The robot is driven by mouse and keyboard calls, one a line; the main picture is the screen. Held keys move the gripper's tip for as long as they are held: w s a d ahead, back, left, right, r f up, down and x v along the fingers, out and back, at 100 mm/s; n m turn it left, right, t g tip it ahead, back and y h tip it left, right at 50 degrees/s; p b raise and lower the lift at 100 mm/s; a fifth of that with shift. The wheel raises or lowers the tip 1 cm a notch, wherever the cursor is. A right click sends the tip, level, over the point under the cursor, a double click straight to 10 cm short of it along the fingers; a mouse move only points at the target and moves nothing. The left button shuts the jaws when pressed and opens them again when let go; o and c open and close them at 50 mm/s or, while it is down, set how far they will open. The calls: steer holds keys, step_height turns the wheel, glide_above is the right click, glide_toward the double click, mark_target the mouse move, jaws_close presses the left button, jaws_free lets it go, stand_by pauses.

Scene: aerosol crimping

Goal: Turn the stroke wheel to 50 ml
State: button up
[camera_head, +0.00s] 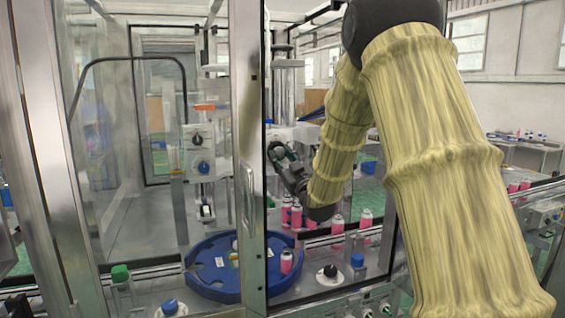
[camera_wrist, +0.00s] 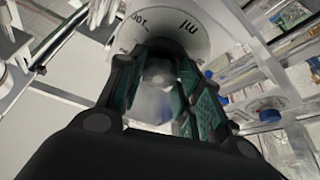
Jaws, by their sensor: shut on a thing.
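The stroke wheel (camera_wrist: 192,22) shows in the wrist view as a pale round dial with dark printed marks; "ml" and "100" are legible, upside down. A grey knob (camera_wrist: 158,72) stands out from its middle. My gripper (camera_wrist: 160,85) has its two green-padded fingers on either side of this knob and is shut on it. The pointer and the mark it sits at cannot be made out. In the head view my gripper (camera_head: 279,152) is at a white machine housing (camera_head: 299,132), behind the door frame; the dial face is hidden there.
A metal door post (camera_head: 246,100) stands just left of my gripper. Below is a blue rotary table (camera_head: 205,283) carrying a pink can (camera_head: 286,262). Several pink cans (camera_head: 337,226) stand under and beside my arm. A clear guard panel (camera_head: 88,130) is at left.

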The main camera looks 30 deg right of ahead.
steer(key=shift+d+r, duration=0.1)
steer(key=shift+r, duration=0.4)
steer(key=o, duration=1)
steer(key=shift+w+f, duration=0.1)
steer(key=shift+o, duration=0.2)
steer(key=shift+f, duration=0.2)
steer(key=shift+f, duration=0.1)
steer(key=v, duration=1.1)
steer(key=shift+s+f, duration=0.15)
steer(key=shift+s, duration=0.25)
